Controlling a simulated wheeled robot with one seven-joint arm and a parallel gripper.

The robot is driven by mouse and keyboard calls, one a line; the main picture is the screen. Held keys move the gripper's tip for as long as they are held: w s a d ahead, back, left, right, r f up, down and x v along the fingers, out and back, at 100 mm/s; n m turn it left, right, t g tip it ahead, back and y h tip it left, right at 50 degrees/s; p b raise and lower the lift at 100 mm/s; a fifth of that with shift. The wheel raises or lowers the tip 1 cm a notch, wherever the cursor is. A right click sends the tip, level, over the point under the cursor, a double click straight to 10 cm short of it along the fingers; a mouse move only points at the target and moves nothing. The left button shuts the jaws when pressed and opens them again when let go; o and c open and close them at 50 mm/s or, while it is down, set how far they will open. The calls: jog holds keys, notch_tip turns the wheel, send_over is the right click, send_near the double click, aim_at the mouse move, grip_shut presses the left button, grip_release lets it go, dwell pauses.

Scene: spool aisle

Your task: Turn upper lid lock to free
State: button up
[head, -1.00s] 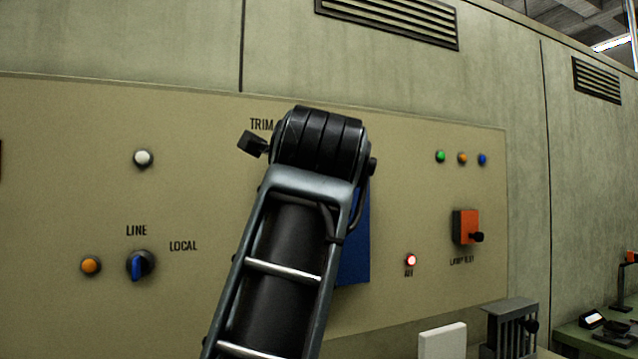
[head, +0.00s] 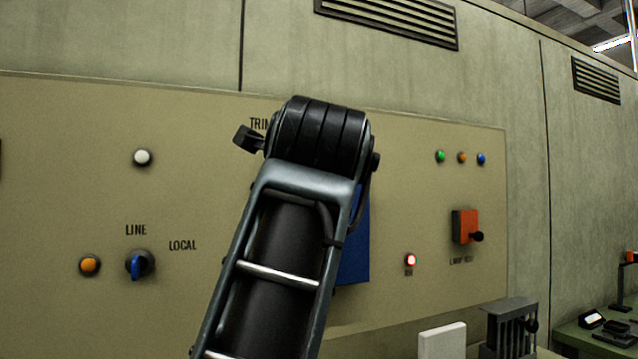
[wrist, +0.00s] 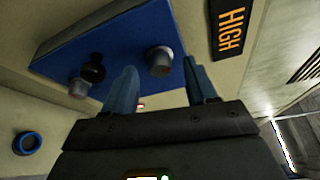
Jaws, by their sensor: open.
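A blue lid or box (head: 357,245) on the beige panel is mostly hidden behind my arm in the head view. In the wrist view the blue face (wrist: 122,55) carries a grey round knob (wrist: 160,60), a second grey knob (wrist: 78,88) and a black knob (wrist: 93,68). I cannot tell which is the upper lock or how it is turned. My gripper (wrist: 161,64) is open and empty. Its fingers point at the blue face, with the first grey knob seen between the fingertips; contact cannot be told. The head view hides my gripper.
A black HIGH plate (wrist: 231,28) is beside the blue face. The panel also bears a blue LINE/LOCAL switch (head: 138,265), an orange box with a black knob (head: 466,227), a lit red lamp (head: 410,260) and several small lamps. A grey slotted stand (head: 510,325) is at lower right.

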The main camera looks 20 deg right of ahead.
jog(key=v, duration=0.6)
jog(key=shift+f, duration=0.1)
dwell(0.3)
notch_tip(320, 180, down, 17)
jog(key=d+n+t+y+p, duration=0.1)
jog(key=d+n+t, duration=0.15)
jog(key=n, duration=1.05)
jog(key=s+d+f+n+y+p, duration=0.15)
jog(key=s+f+n+y, duration=0.25)
jog(key=s+f+n, duration=0.65)
jog(key=s+d+f+n+g+y+p, duration=0.1)
jog(key=s+f+g+y, duration=0.1)
jog(key=s+f, duration=1.3)
jog(key=s+a+r+g+p, duration=0.1)
jog(key=s+r, duration=0.1)
jog(key=s, duration=1.5)
jog(key=shift+s+r+h, duration=0.2)
jog(key=shift+s+h, duration=0.05)
jog(key=shift+h, duration=0.05)
